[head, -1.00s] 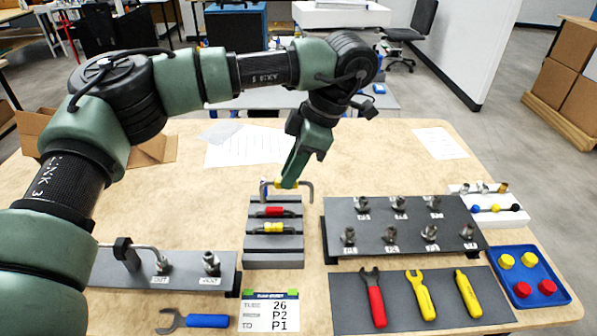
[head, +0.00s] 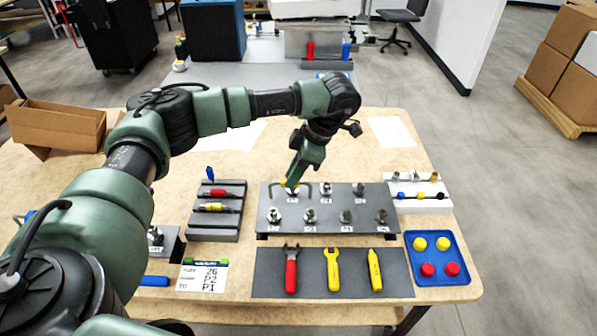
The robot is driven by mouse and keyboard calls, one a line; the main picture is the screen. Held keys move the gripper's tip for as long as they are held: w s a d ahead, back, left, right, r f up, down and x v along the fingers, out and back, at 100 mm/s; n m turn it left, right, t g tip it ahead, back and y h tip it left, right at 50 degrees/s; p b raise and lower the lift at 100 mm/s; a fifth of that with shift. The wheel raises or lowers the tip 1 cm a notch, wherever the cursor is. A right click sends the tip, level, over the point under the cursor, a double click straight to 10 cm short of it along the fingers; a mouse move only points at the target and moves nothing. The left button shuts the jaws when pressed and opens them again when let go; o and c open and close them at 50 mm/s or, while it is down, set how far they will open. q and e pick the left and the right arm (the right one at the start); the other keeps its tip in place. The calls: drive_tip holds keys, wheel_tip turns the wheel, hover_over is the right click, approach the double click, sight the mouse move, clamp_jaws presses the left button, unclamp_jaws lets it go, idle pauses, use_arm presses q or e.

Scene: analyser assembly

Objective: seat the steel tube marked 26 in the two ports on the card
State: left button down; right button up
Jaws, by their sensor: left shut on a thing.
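My left gripper (head: 290,184) is shut on a bent steel tube (head: 307,186) and holds it at the back left of the grey port panel (head: 328,200). The tube's two ends point down on either side of the gripper; I cannot tell whether they touch any fitting. The panel carries two rows of steel fittings with small labels, too small to read surely. The gripper partly hides the back left fitting. The card (head: 203,276) at the front left reads 26, P2 and P1. My right gripper is not in view.
A grey rack (head: 213,224) left of the panel holds tubes with red, yellow and blue markers. A dark mat (head: 311,275) with a red wrench and two yellow tools lies in front. A blue tray (head: 437,270) and a white holder (head: 421,205) stand at right.

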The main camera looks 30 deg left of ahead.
use_arm(q)
drive_tip(key=shift+d+f+b, duration=0.1)
drive_tip(key=shift+f+b, duration=0.2)
drive_tip(key=shift+f, duration=0.35)
drive_tip(key=shift+d+f+b, duration=0.1)
drive_tip(key=shift+f+b, duration=0.3)
drive_tip(key=shift+f, duration=0.2)
drive_tip(key=shift+f+b, duration=0.4)
drive_tip(key=shift+f, duration=0.2)
drive_tip(key=shift+f+b, duration=0.3)
drive_tip(key=shift+f, duration=0.2)
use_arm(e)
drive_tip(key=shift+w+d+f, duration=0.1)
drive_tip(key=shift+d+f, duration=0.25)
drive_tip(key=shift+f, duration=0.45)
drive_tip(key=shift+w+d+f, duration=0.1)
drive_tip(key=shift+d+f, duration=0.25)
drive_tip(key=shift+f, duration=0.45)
use_arm(q)
drive_tip(key=shift+f, duration=0.15)
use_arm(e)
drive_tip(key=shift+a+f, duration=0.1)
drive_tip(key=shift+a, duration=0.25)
use_arm(q)
drive_tip(key=shift+f+b, duration=0.4)
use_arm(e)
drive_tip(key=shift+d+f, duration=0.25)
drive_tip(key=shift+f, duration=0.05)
